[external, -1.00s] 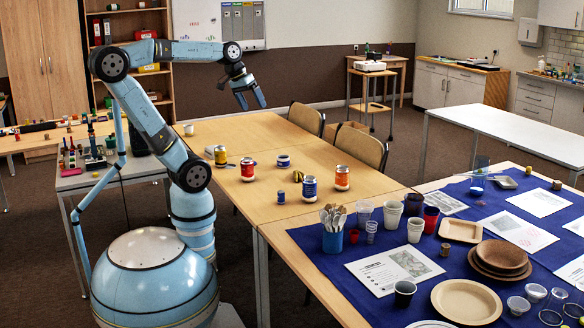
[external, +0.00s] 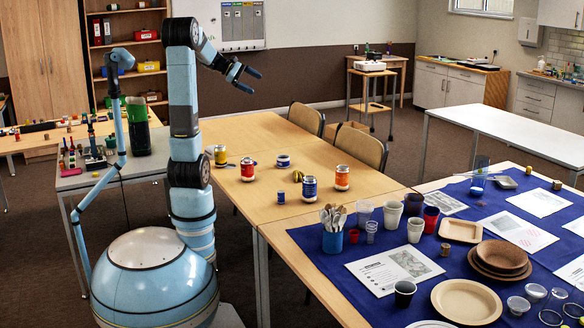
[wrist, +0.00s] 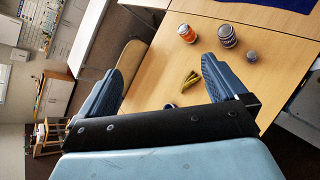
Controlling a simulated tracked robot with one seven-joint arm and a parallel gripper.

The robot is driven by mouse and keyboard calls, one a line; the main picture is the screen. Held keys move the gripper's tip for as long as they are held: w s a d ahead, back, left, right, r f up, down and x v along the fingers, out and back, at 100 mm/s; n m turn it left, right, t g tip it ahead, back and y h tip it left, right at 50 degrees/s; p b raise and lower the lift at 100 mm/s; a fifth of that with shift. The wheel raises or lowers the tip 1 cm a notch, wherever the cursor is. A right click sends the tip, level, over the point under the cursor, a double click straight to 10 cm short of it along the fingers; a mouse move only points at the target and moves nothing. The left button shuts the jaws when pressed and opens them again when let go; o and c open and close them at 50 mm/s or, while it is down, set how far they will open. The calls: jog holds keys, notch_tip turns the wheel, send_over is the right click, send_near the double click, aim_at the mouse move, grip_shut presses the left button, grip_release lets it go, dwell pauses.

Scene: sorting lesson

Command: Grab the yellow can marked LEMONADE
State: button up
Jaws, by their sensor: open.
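A yellow can (external: 220,155) stands upright near the left edge of the wooden table in the external view; its lettering is too small to read. I do not see it in the wrist view. My gripper (external: 256,82) is open and empty, high above the table, up and to the right of the yellow can in the picture.
An orange-red can (external: 247,169), a low tin (external: 283,161), bananas (external: 297,175), a blue can (external: 309,188), another orange-red can (external: 342,177) and a small blue can (external: 281,197) stand on the table (external: 215,187). Two chairs line its far side.

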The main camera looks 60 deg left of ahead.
jog(key=s+a+f+n+t+y, duration=0.1)
jog(key=s+a+n+t+y, duration=0.15)
jog(key=s+a+n, duration=0.6)
jog(key=s+a+n+t+y, duration=0.1)
jog(key=s+a+t+y, duration=0.2)
jog(key=a, duration=1)
jog(key=s+a+f+n+t+y, duration=0.1)
jog(key=s+a+n+t+y, duration=0.15)
jog(key=s+a+n, duration=0.6)
jog(key=m, duration=0.4)
send_near(223, 155)
jog(key=s+a, duration=0.2)
jog(key=a, duration=0.1)
jog(key=shift+g+y, duration=0.3)
jog(key=shift+g, duration=0.1)
jog(key=w, duration=0.2)
jog(key=w+a, duration=0.1)
jog(key=w, duration=0.5)
jog(key=shift+a+f, duration=0.15)
jog(key=shift+f, duration=0.05)
jog(key=shift+w+a+f, duration=0.1)
jog(key=shift+w+a, duration=0.05)
jog(key=shift+w, duration=1.15)
jog(key=shift+w+a+f, duration=0.1)
jog(key=shift+w+a, duration=0.05)
jog(key=shift+w, duration=1.2)
jog(key=c, duration=1)
